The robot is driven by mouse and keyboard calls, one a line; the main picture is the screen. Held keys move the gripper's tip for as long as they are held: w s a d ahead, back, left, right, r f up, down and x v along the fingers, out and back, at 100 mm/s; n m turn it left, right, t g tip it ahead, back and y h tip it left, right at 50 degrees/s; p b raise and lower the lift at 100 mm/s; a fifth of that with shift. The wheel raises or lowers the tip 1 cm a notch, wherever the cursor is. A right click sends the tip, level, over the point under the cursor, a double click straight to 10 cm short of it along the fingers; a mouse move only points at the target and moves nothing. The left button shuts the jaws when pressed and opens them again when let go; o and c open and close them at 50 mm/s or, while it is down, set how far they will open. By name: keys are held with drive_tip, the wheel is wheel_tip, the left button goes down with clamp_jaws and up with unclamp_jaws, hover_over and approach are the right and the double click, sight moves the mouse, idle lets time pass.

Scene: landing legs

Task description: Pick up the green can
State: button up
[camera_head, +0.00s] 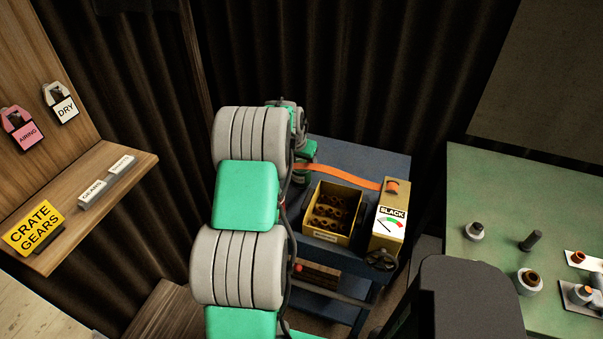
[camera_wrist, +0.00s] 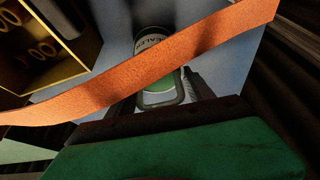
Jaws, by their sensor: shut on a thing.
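The green can (camera_wrist: 150,42) shows in the wrist view, upper middle, with a pale label band and a green lower part. An orange strap (camera_wrist: 90,95) crosses in front of it and hides its middle. My gripper (camera_wrist: 160,98) is shut on the can, though the finger contact is partly hidden by the strap and the dark gripper edge. In the head view my gripper (camera_head: 301,168) is over the back left of the blue cart (camera_head: 375,160), mostly hidden behind my arm. I cannot make out the can there.
The strap runs to a yellow box marked SLACK (camera_head: 388,222) with a dial and a dark handwheel (camera_head: 381,260). A yellow crate (camera_head: 345,237) of brown rings stands beside it. A green table (camera_head: 480,190) with metal parts is at right, a wooden shelf (camera_head: 125,165) at left.

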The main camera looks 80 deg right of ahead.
drive_tip(key=shift+r, duration=0.1)
clamp_jaws()
